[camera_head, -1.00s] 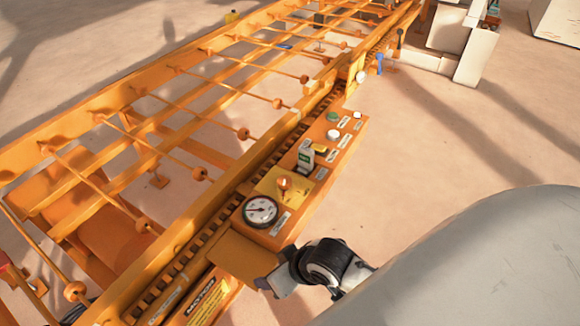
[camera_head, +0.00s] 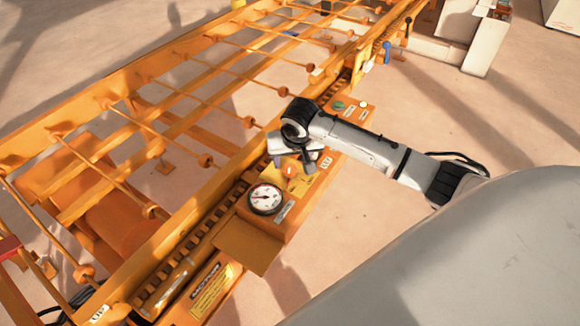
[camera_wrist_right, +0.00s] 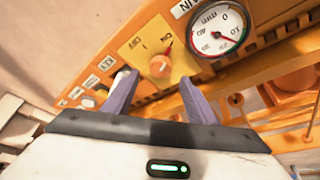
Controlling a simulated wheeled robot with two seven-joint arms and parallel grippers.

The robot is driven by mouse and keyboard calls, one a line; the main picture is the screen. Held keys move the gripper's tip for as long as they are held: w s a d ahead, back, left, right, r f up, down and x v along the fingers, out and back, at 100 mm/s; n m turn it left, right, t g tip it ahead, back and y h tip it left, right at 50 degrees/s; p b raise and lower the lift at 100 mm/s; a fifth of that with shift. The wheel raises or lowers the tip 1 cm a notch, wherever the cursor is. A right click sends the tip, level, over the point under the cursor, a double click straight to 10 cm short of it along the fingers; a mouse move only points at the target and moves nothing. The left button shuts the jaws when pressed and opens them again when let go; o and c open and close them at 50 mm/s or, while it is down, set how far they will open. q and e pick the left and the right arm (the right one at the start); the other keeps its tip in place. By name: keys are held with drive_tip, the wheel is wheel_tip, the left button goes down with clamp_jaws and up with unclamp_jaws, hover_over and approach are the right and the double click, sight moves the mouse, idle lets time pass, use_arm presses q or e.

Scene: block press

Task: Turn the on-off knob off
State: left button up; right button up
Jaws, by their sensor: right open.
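The orange on-off knob (camera_head: 289,171) sits on a yellow plate (camera_head: 271,176) of the orange control panel. In the right wrist view the knob (camera_wrist_right: 160,66) lies just beyond and between the fingertips, with a red pointer running up toward the small lettering that looks like ON. My right gripper (camera_head: 293,160) is over the panel at the knob's far side. In the right wrist view its two purple-grey fingers (camera_wrist_right: 156,84) are apart, with nothing held between them. Whether a finger touches the knob cannot be told. My left gripper is not in view.
A round white gauge (camera_head: 265,198) sits beside the knob. A green button (camera_head: 338,105) and a white button (camera_head: 364,104) are at the panel's far end. My right arm hides the panel's middle.

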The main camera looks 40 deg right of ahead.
sight(290, 168)
drive_tip(key=x, duration=0.4)
drive_tip(key=shift+f+b, duration=0.2)
drive_tip(key=shift+b, duration=0.15)
drive_tip(key=shift+w+d+f, duration=0.1)
drive_tip(key=shift+w+f, duration=0.2)
drive_tip(key=shift+f, duration=0.2)
drive_tip(key=c, duration=1.1)
drive_tip(key=shift+o, duration=0.2)
